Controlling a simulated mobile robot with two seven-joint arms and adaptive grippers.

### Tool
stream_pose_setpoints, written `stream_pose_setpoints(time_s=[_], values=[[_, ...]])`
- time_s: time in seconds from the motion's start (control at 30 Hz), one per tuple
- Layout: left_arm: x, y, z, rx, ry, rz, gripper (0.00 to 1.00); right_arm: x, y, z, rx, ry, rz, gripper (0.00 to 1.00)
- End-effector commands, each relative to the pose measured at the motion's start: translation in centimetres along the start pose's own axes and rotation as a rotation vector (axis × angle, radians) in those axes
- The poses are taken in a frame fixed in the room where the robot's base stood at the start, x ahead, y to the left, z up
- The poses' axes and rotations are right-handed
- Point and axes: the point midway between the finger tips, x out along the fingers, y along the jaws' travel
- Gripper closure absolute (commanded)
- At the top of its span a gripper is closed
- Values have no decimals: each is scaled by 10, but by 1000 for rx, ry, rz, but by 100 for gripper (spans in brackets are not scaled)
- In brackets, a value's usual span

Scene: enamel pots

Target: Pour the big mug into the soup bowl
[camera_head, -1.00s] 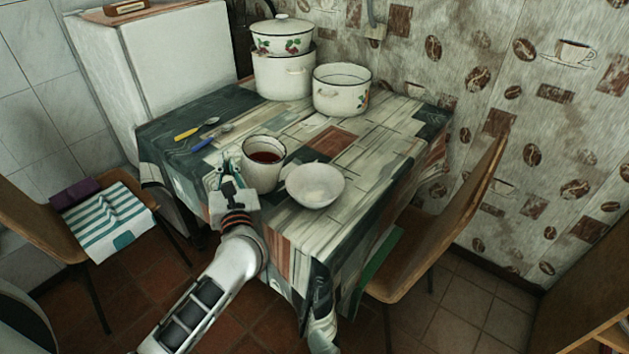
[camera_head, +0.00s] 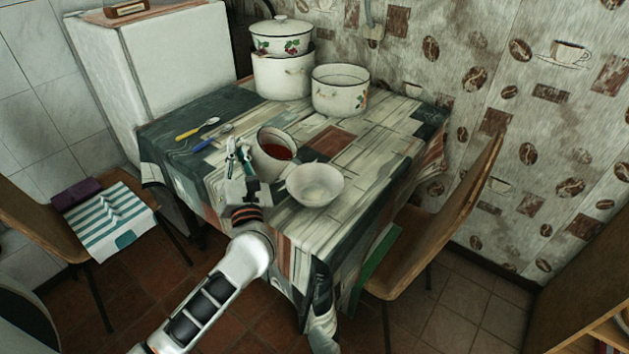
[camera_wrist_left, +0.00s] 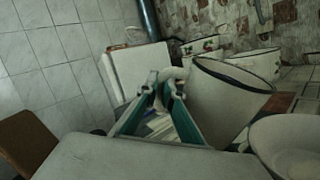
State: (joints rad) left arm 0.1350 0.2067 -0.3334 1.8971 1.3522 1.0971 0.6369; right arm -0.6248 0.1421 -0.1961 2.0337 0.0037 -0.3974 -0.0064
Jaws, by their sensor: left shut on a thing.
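The big mug (camera_head: 269,163) is white enamel with a dark rim and holds dark red liquid (camera_head: 277,151). It is tilted to the right, its mouth towards the soup bowl (camera_head: 315,187). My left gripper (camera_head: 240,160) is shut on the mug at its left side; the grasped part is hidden. The wrist view shows the gripper (camera_wrist_left: 168,85) beside the tilted mug (camera_wrist_left: 228,97). The white soup bowl stands upright on the table just right of and in front of the mug, and looks empty. It also shows at the wrist view's right edge (camera_wrist_left: 290,145). My right gripper is not in view.
A yellow-handled spoon (camera_head: 195,130) and a blue-handled utensil (camera_head: 208,141) lie left of the mug. An open white pot (camera_head: 340,97) and stacked pots (camera_head: 281,72) stand at the back. Chairs (camera_head: 440,230) flank the table (camera_head: 330,145).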

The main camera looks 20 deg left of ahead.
Motion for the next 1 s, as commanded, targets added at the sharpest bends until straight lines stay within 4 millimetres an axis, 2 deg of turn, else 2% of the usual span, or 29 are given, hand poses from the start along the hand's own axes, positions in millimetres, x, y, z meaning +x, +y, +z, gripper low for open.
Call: stream_pose_setpoints(time_s=[0.1,1.0], values=[[2,2,7,7,-12,5,100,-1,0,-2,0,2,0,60],[-1,-1,24,95,-62,16,100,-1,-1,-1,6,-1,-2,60]])
